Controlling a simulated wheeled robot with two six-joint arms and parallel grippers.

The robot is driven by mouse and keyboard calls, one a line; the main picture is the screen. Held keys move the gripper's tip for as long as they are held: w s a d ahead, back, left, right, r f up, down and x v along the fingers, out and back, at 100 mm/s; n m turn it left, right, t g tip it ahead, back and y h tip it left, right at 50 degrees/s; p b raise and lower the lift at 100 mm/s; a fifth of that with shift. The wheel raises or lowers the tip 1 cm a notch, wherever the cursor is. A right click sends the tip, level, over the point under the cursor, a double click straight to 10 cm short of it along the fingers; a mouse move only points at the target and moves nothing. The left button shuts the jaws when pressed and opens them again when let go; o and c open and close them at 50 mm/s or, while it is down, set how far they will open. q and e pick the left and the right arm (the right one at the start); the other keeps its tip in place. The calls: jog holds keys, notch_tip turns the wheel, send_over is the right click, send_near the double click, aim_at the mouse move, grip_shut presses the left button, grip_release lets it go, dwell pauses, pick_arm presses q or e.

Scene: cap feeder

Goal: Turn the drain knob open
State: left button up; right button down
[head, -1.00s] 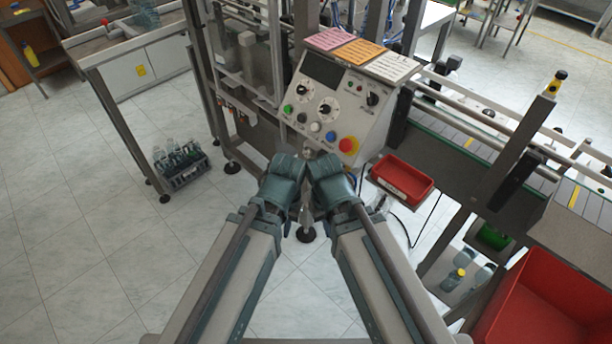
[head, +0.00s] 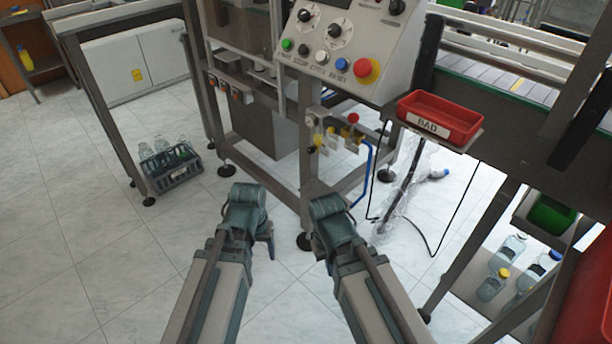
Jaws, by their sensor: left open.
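Below the control panel, a small group of valves and fittings sits on the machine frame. It has a red knob (head: 353,118), yellow parts (head: 345,133) and a black-tipped yellow part (head: 311,149). I cannot read a label that tells which is the drain knob, nor how it is turned. My left gripper (head: 267,241) is open and points down, below and left of these fittings and apart from them. My right wrist is at the lower middle, below the fittings; its fingers are mostly hidden, so I cannot tell their opening.
The control panel (head: 372,42) above carries dials and coloured buttons. A red tray marked BAD (head: 440,117) juts out at right, with a hanging black cable and clear wrapped material below. A bottle crate (head: 171,170) stands on the floor at left. Floor between is clear.

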pick_arm(q)
jog(key=w+f+n+t+h+b, duration=0.15)
jog(key=w+f+n+b, duration=0.25)
jog(key=f+b, duration=0.6)
jog(key=n+t+h+b, duration=0.2)
jog(key=n+t+h, duration=0.9)
jog(key=n, duration=1.5)
send_near(309, 151)
jog(key=x, duration=0.8)
jog(key=shift+d, duration=0.25)
pick_arm(e)
notch_tip(309, 151, down, 14)
jog(key=shift+f, duration=0.1)
pick_arm(q)
grip_shut()
